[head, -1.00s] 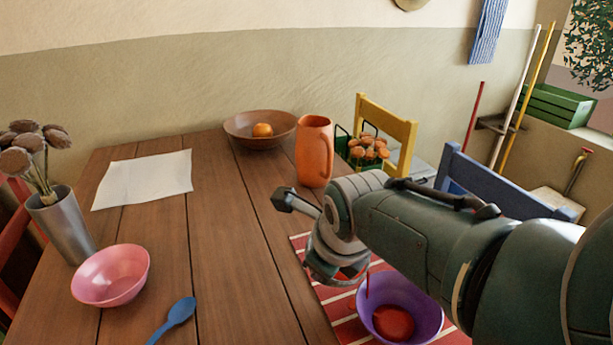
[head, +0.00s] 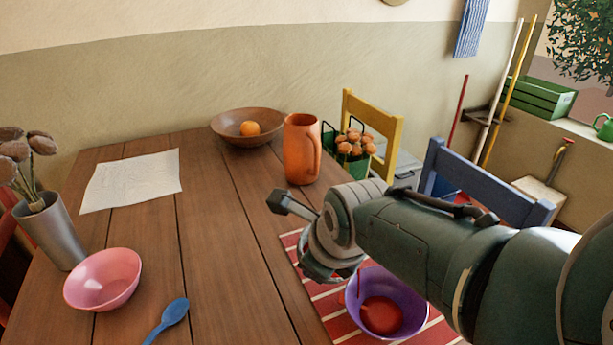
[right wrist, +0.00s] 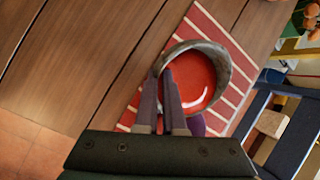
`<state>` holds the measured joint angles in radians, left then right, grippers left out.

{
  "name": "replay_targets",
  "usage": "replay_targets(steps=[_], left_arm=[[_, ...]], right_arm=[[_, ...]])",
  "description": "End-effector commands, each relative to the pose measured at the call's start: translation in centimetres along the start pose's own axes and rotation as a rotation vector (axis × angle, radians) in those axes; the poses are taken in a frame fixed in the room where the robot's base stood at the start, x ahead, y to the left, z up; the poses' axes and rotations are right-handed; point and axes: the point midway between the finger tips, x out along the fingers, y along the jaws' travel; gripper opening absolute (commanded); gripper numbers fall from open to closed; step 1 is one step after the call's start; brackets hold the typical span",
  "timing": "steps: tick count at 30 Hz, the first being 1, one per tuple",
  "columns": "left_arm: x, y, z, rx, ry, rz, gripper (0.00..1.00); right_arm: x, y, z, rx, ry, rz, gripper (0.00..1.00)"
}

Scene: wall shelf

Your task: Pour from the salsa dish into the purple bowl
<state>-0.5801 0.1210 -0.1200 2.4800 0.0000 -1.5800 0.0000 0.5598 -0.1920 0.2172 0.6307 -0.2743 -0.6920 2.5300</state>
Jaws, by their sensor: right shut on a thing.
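The purple bowl (head: 412,307) stands on the striped mat with a pool of red salsa (head: 381,316) in it. A thin red streak shows above the pool at the bowl's left side. My right gripper (right wrist: 169,78) is shut on the rim of the salsa dish (right wrist: 222,60), a grey-rimmed round dish with red salsa inside. In the head view, the dish is largely hidden by my right wrist, just left of and above the bowl. In the right wrist view, a purple patch of the bowl (right wrist: 196,126) shows below the dish. My left gripper is not in view.
The red striped mat (head: 330,302) lies under the bowl. An orange jug (head: 300,150) and a wooden bowl (head: 232,138) with an orange stand farther back. A pink bowl (head: 103,280) and blue spoon (head: 172,312) are at left. The middle of the wooden table is clear.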

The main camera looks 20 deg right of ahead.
Motion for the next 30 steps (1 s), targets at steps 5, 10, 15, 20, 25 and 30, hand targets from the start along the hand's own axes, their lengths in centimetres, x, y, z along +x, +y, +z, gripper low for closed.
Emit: replay_targets(steps=[5, 10, 15, 20, 25, 30], left_arm=[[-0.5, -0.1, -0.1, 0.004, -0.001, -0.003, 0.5], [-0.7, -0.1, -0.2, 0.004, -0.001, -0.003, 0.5], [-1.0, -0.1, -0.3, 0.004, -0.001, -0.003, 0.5], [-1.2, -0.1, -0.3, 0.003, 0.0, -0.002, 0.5], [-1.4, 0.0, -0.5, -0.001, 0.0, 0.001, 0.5], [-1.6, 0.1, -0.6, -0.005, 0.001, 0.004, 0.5]], right_arm=[[-0.3, -0.2, 0.1, 0.002, -0.012, -0.004, 0.0], [-0.5, -0.3, 0.1, 0.004, -0.019, -0.005, 0.0], [-0.6, -0.3, 0.1, 0.006, -0.027, -0.005, 0.0], [-0.7, -0.3, 0.0, 0.007, -0.033, -0.005, 0.0], [-0.8, -0.3, -0.1, 0.01, -0.041, -0.003, 0.0], [-1.0, -0.4, -0.1, 0.011, -0.048, -0.004, 0.0]])
